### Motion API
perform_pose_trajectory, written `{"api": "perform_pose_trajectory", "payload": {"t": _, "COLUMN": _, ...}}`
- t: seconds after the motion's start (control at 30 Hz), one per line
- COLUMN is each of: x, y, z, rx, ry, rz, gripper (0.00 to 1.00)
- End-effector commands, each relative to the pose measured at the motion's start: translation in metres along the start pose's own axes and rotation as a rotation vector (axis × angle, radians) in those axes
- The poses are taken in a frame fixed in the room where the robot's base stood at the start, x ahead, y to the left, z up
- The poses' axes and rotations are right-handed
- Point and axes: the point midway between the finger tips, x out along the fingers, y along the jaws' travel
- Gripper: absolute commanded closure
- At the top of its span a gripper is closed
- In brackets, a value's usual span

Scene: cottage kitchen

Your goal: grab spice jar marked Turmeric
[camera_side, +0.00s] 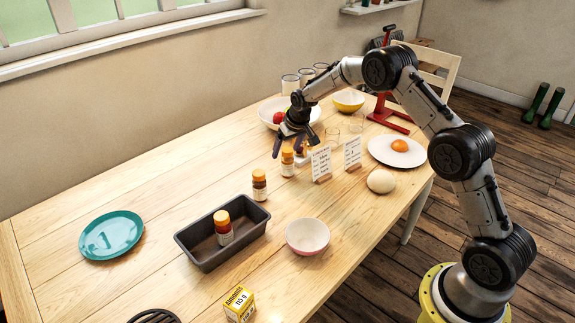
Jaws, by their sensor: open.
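One jar (222,228) stands inside the dark loaf tin (187,240). A second jar (259,186) stands on the table just behind the tin. A third jar (287,162) stands farther back, close to my gripper. A fourth orange and white item (302,150), perhaps another jar, is partly hidden by my gripper. The labels are too small to read, so I cannot tell which jar is Turmeric. My gripper (294,143) is open, pointing down above the back jars, with nothing clearly held.
Two small written cards (321,163) stand right of my gripper. Clear glasses (332,135), a large white bowl (270,112) and a plate with an orange item (385,150) are nearby. A pink bowl (307,240), teal plate (111,236) and yellow box (239,304) lie toward the front.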

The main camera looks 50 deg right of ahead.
Motion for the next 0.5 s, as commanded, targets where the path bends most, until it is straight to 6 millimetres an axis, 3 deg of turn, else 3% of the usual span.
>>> {"api": "perform_pose_trajectory", "payload": {"t": 0.17, "x": 0.011, "y": 0.001, "z": 0.001, "rx": 0.0, "ry": 0.0, "rz": 0.0, "gripper": 0.13}}
{"api": "perform_pose_trajectory", "payload": {"t": 0.5, "x": 0.053, "y": 0.004, "z": 0.008, "rx": 0.0, "ry": 0.0, "rz": 0.0, "gripper": 0.13}}
